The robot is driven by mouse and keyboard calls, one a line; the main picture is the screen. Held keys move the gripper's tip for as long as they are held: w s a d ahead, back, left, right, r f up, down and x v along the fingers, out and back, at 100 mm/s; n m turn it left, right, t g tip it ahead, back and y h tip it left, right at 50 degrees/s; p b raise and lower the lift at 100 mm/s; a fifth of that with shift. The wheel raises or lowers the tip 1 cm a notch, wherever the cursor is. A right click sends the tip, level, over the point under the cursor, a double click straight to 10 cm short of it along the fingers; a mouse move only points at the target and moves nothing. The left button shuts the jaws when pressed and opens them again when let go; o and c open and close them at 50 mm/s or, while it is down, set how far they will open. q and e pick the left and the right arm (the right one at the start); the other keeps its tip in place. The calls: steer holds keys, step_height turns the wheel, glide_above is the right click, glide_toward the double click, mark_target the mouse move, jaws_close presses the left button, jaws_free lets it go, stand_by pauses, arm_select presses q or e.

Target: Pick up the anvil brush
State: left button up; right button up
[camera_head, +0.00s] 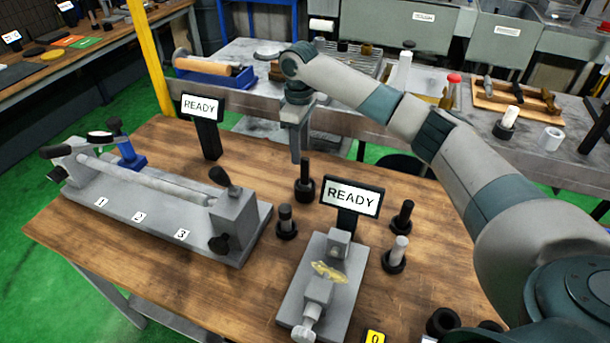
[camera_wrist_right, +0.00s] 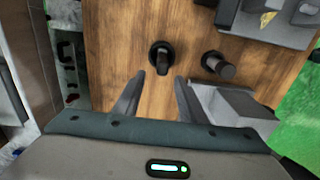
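Several small tools stand upright in black round holders on the wooden table; I cannot tell for sure which is the anvil brush. A dark, slim one (camera_head: 304,183) stands just below my right gripper (camera_head: 297,150). In the right wrist view this dark tool (camera_wrist_right: 162,60) lies just ahead of the gap between the two spread fingers (camera_wrist_right: 158,98). The gripper is open and empty, above the table. A grey-topped tool (camera_head: 285,220) stands beside it, also in the right wrist view (camera_wrist_right: 219,66). A black tool (camera_head: 403,215) and a white-topped tool (camera_head: 397,252) stand further right. My left gripper is out of view.
A grey fixture with a "READY" screen (camera_head: 351,197) stands at front centre. A long grey device (camera_head: 150,203) numbered 1 to 3 fills the left, with another "READY" screen (camera_head: 202,107) behind. A metal bench (camera_head: 340,125) with trays lies beyond the table.

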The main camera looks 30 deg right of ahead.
mark_target(305, 158)
steer(key=shift+f, duration=0.75)
steer(key=shift+s+d+f+p, duration=0.15)
steer(key=shift+f+p, duration=0.1)
steer(key=shift+p, duration=0.15)
steer(key=f, duration=0.1)
steer(key=f+p, duration=0.1)
steer(key=s+f+p, duration=0.1)
steer(key=shift+d+f, duration=0.25)
steer(key=shift+f, duration=0.6)
jaws_close()
